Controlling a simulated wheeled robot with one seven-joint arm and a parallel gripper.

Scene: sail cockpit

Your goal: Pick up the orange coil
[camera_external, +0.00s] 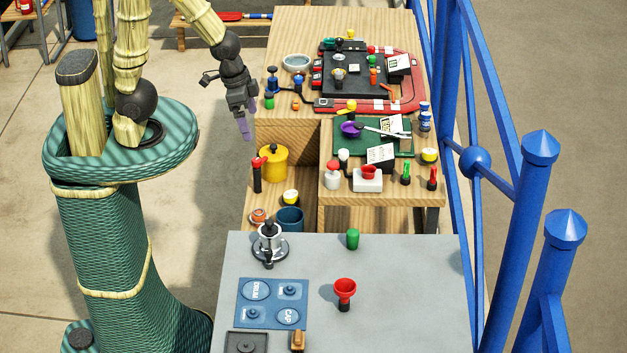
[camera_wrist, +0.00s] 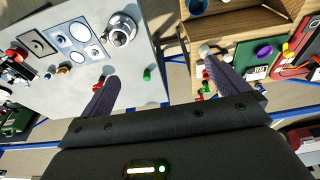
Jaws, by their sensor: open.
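A small orange ring-shaped thing (camera_external: 259,216), which looks like the orange coil, lies on the low wooden shelf in the external view. It sits left of a blue cup (camera_external: 290,218), close behind the grey table. My gripper (camera_external: 246,130) hangs in the air left of the wooden bench, above and behind the coil in the picture, apart from it. In the wrist view my gripper (camera_wrist: 160,72) has its two purple fingers spread wide with nothing between them. I cannot make out the coil in the wrist view.
A yellow pot (camera_external: 273,163) and a red-topped dark bottle (camera_external: 257,175) stand near the coil. The grey table (camera_external: 400,300) holds a metal valve-like part (camera_external: 269,243), a green cylinder (camera_external: 352,239) and a red funnel (camera_external: 345,291). Blue railings (camera_external: 541,200) line the right.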

